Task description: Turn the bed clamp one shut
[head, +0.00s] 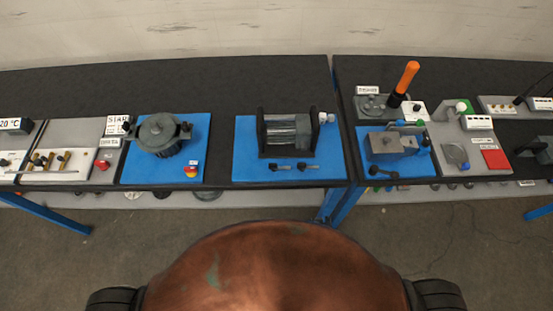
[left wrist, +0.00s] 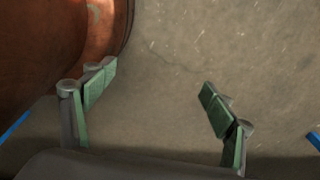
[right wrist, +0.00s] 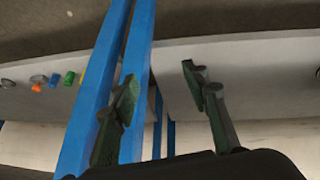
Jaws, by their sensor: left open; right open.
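Two small dark clamp-like levers lie on the middle blue plate (head: 246,150), in front of a dark frame with a grey cylinder (head: 288,132). These are the left lever (head: 281,167) and the right lever (head: 309,167). No label tells which part is bed clamp one, and the levers are too small to tell open from shut. My left gripper (left wrist: 158,80) is open and empty over the bare floor, beside my copper-coloured body. My right gripper (right wrist: 160,76) is open and empty near blue table legs. Neither gripper shows in the head view.
A left blue plate (head: 135,165) bears a round grey pot (head: 160,134) and a red button (head: 190,170). A right blue plate (head: 412,170) bears a grey block (head: 392,144). An orange handle (head: 405,82) stands up behind it. The dark table top (head: 225,90) is clear at the back.

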